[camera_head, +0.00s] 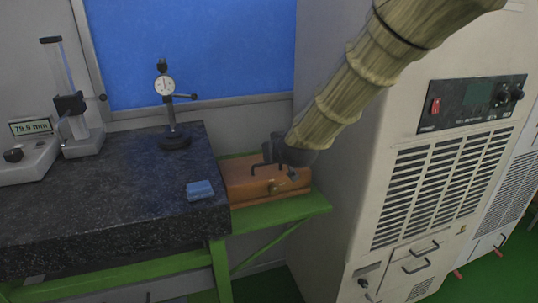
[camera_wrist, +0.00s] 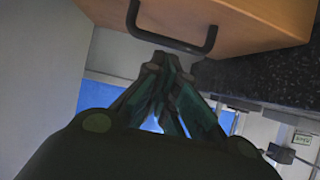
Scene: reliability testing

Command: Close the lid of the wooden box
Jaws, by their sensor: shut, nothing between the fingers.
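The wooden box (camera_head: 250,188) is orange-brown, with a small clasp on its front, and sits on a green stand. Its lid (camera_head: 240,168) looks down or nearly down; a small gap cannot be ruled out. A black handle (camera_head: 268,160) is on the lid. In the wrist view the lid's wooden surface (camera_wrist: 240,25) fills the top, with the handle (camera_wrist: 165,40) close to my fingertips. My gripper (camera_wrist: 165,68) is shut and empty, right by the handle; contact cannot be told. In the head view my gripper (camera_head: 275,150) is at the box's top, partly hidden by my arm's sleeve.
A dark granite table (camera_head: 100,220) adjoins the box at left, bearing a blue block (camera_head: 200,190), a dial gauge stand (camera_head: 173,115) and a height gauge (camera_head: 72,105). A tall beige cabinet (camera_head: 345,200) stands close at right. The green stand (camera_head: 300,207) has little bare room.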

